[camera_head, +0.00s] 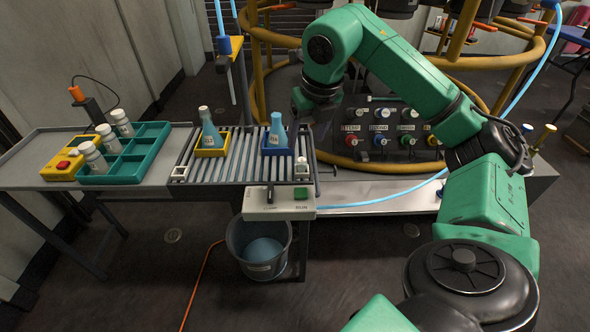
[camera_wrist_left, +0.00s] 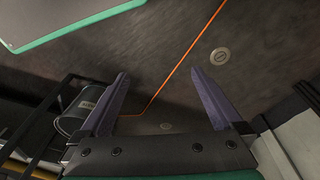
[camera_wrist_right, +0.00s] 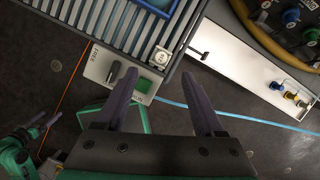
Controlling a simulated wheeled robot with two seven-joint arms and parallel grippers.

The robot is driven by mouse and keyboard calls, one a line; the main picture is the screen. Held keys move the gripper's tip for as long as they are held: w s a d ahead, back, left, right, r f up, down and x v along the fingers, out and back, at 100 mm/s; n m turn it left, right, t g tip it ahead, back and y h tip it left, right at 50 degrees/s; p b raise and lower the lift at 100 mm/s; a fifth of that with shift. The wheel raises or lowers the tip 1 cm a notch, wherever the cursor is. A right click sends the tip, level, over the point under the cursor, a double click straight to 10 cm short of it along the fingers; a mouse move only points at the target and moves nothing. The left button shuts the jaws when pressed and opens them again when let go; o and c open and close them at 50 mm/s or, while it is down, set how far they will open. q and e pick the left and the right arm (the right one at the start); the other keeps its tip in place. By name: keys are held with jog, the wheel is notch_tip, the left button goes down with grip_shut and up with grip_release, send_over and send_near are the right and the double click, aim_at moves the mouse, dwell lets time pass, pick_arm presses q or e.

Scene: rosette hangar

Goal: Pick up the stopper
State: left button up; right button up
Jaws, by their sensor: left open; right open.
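The stopper (camera_head: 301,163) looks like a small pale piece in a white square holder at the right end of the roller rack. From above it shows as a round white top in the right wrist view (camera_wrist_right: 161,57). My right gripper (camera_wrist_right: 160,88) is open and empty, with the stopper appearing between and beyond its fingers. In the head view the right wrist hangs over the rack's right end, above the stopper. My left gripper (camera_wrist_left: 160,73) is open and empty over the dark floor. It is outside the head view.
A capped flask (camera_head: 209,130) and a blue flask (camera_head: 277,132) stand on the roller rack (camera_head: 240,170). A control box (camera_head: 280,208) is fixed at its front, above a bucket (camera_head: 258,250). A teal tray (camera_head: 125,165) with white bottles lies left.

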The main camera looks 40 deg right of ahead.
aim_at(302, 160)
pick_arm(q)
notch_tip(302, 160, up, 4)
jog(key=s+r+b, duration=0.1)
jog(key=b, duration=0.1)
pick_arm(e)
jog(key=x, duration=0.5)
jog(key=shift+d+f, duration=0.1)
jog(key=shift+f, duration=0.3)
jog(key=x, duration=0.2)
jog(key=shift+f, duration=0.3)
jog(key=shift+w+f, duration=0.15)
jog(key=shift+f, duration=0.1)
pick_arm(q)
jog(key=shift+m+t+h, duration=0.3)
jog(key=shift+t+h, duration=0.3)
jog(key=shift+t, duration=0.3)
jog(key=w+d+f, duration=0.2)
jog(key=d+f, duration=0.1)
jog(key=shift+w+d, duration=0.1)
jog(key=shift+w, duration=0.2)
pick_arm(e)
jog(key=shift+r, duration=0.1)
jog(key=c, duration=1.1)
